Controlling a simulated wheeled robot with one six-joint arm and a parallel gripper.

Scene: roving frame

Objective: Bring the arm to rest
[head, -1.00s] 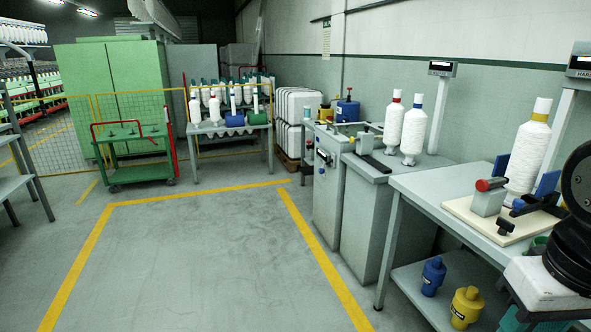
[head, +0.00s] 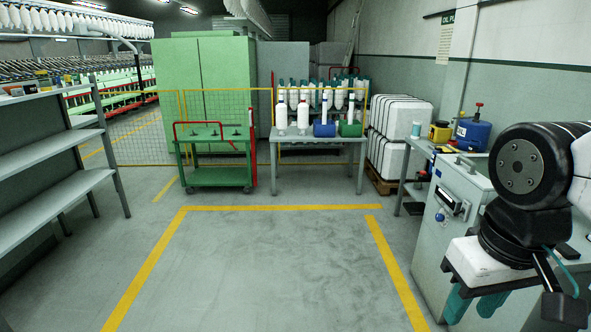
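My arm shows at the right edge in the head view, with a black round joint and a white link. My gripper (head: 474,305) hangs below it, a white block with teal fingers pointing down. The two fingers stand apart with a narrow gap, and I see nothing held between them. The gripper is in front of the grey cabinet (head: 440,245) in the picture; I see no contact with it.
A grey shelf rack (head: 50,160) stands at the left. A green trolley (head: 218,175) and a table (head: 345,140) with white bobbins stand at the back. White containers (head: 405,115) stand on a pallet. The floor inside the yellow lines (head: 275,208) is clear.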

